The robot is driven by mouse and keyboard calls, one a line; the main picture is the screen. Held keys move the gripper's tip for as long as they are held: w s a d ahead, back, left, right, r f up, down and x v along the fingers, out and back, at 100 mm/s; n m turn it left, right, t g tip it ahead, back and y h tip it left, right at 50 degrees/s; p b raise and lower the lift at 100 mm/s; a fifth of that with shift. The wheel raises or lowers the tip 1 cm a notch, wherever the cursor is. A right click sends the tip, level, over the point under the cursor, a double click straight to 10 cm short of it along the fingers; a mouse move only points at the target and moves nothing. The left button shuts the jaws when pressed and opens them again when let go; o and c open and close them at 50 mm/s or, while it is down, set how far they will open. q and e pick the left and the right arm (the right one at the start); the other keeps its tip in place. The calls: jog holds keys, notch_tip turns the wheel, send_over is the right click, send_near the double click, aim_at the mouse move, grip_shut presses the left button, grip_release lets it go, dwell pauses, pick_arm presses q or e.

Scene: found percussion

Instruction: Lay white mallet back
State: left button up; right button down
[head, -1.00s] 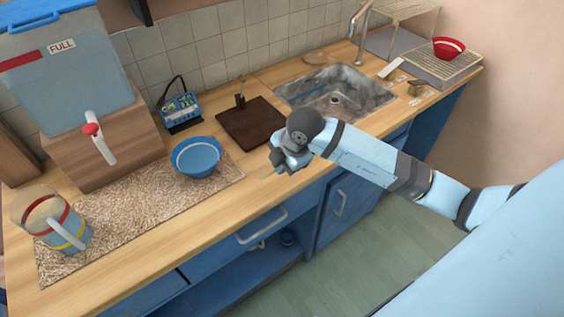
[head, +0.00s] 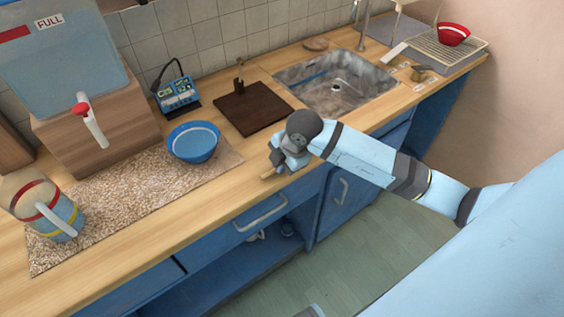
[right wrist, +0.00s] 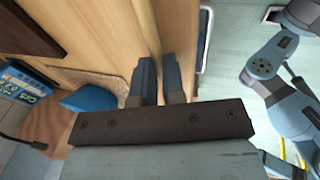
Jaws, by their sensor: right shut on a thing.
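My right gripper (head: 274,168) is just above the counter's front edge, in front of the dark brown board (head: 252,112). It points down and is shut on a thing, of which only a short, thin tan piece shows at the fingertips. I take this for the white mallet, but its head is hidden in both views. In the right wrist view the two fingers (right wrist: 159,80) stand close together over the wooden counter edge. My left gripper is not in view.
A blue bowl (head: 193,143) and a pitcher (head: 62,222) stand on the speckled mat (head: 120,205). The sink (head: 337,86) and a rack (head: 440,50) with a red bowl (head: 453,36) are farther right. Bare counter lies before the board.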

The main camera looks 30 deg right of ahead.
jog(key=shift+f, duration=0.35)
jog(key=c, duration=1.2)
grip_release()
jog(key=shift+o, duration=0.4)
jog(key=shift+a+f, duration=0.1)
jog(key=shift+s, duration=0.15)
jog(key=v, duration=1.4)
jog(key=shift+w, duration=0.25)
